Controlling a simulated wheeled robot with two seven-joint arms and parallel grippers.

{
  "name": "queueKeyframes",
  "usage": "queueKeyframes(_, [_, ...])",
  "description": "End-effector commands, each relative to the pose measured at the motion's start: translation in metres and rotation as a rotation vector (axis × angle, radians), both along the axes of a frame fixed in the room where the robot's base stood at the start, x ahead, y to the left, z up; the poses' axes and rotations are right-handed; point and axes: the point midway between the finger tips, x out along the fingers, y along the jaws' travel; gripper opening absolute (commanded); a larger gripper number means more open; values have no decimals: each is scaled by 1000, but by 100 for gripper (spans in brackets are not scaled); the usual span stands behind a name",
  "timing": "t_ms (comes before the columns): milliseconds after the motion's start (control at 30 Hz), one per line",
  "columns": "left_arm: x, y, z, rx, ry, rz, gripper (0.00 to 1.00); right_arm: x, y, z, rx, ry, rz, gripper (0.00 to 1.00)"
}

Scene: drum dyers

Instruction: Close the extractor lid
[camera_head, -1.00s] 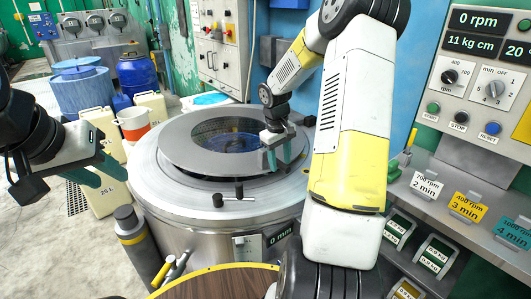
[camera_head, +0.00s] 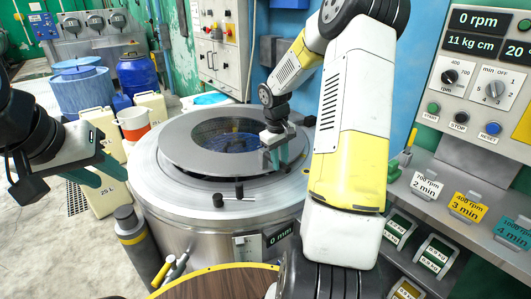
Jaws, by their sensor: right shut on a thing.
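The extractor lid (camera_head: 182,150) is a flat grey ring with a see-through, mesh-like middle. It sits over the top of the round steel extractor (camera_head: 190,205), and a dark gap shows below its front edge. My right gripper (camera_head: 276,158) is at the lid's right edge, shut on the lid's rim; its fingers hide part of that edge. My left gripper (camera_head: 112,179) is to the left of the extractor, apart from it, with its teal fingers spread and empty.
A small black-knobbed handle (camera_head: 228,195) stands on the extractor's front rim. Canisters, an orange-and-white bucket (camera_head: 133,124) and blue drums (camera_head: 137,74) stand to the left. A control panel (camera_head: 480,75) and card shelf are on the right. A round brown tabletop (camera_head: 215,284) is in front.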

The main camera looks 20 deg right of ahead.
Motion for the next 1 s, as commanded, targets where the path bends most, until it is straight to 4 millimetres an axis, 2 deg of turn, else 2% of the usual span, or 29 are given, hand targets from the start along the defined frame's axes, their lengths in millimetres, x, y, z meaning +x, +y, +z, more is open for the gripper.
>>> queueKeyframes(867, [0,0,0,0,0,0,36,1,-1,1,-2,-2,0,0])
queueKeyframes(1000, [0,0,0,0,0,0,36,0,3,-13,-1,2,2,0])
